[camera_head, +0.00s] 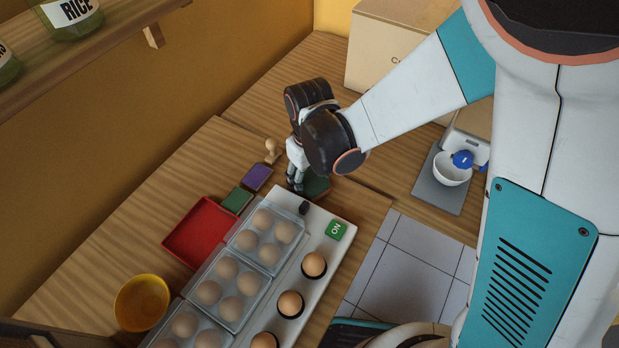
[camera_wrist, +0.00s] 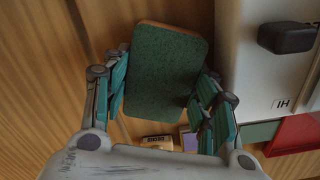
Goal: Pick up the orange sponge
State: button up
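A sponge with a dark green top and a thin orange-brown edge (camera_wrist: 160,70) lies on the wooden counter in the wrist view. In the head view a dark green part of it (camera_head: 318,187) shows beside my fingers. My gripper (camera_head: 296,188) points down at the counter. In the wrist view my gripper (camera_wrist: 163,98) has its fingers spread, one on each side of the sponge's near half. The right finger overlaps the sponge's edge in the picture; I cannot tell whether either finger touches it.
A white egg tester (camera_head: 322,254) with a dark knob (camera_head: 304,208) stands close by. A wooden stamp (camera_head: 271,151), purple pad (camera_head: 257,177), green pad (camera_head: 237,200), red tray (camera_head: 187,237), egg boxes (camera_head: 228,290) and yellow bowl (camera_head: 142,303) are to the left. Counter behind the gripper is clear.

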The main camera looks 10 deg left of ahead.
aim_at(309, 178)
jog(key=shift+c, duration=0.2)
notch_tip(309, 178, up, 20)
jog(key=p, duration=1.4)
